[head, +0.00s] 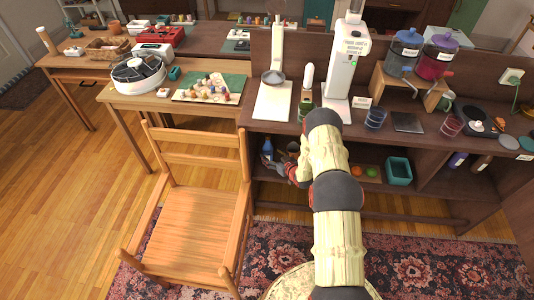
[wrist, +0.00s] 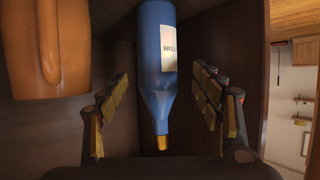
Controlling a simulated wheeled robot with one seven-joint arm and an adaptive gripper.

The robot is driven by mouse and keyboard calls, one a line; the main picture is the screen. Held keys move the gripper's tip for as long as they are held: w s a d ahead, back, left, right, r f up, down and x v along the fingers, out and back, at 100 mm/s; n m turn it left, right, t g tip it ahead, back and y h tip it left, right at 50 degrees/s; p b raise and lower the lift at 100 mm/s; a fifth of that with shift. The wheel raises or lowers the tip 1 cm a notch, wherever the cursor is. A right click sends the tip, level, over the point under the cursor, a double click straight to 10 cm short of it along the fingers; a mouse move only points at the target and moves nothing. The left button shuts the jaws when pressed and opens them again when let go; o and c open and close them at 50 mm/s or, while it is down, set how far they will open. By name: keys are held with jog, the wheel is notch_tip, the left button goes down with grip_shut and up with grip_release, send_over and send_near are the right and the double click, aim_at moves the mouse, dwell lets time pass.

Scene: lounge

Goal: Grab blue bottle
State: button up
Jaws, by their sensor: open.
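The blue bottle (wrist: 157,60) has a white label and a yellow tip at its neck. In the wrist view it lies between the two fingers of my gripper (wrist: 160,115), with a gap on both sides. My gripper is open, and its fingers reach alongside the bottle's neck and lower part. In the head view the bottle (head: 268,148) stands on the shelf under the counter, left of my gripper (head: 284,163). My arm hides part of that shelf.
An orange-brown mug-like object (wrist: 45,50) is close to the left finger in the wrist view. A wooden chair (head: 195,215) stands left of my arm. A teal bin (head: 399,171) and round fruit sit on the shelf to the right. The shelf walls are close around my gripper.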

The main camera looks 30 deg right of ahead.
aim_at(271, 155)
jog(key=b+x, duration=0.1)
jog(key=x, duration=0.1)
jog(key=b+x, duration=0.1)
jog(key=x, duration=0.1)
jog(key=shift+w+d+f, duration=0.1)
jog(key=shift+f, duration=0.3)
jog(key=shift+w, duration=0.45)
jog(key=c, duration=0.3)
grip_shut()
jog(key=shift+r, duration=0.1)
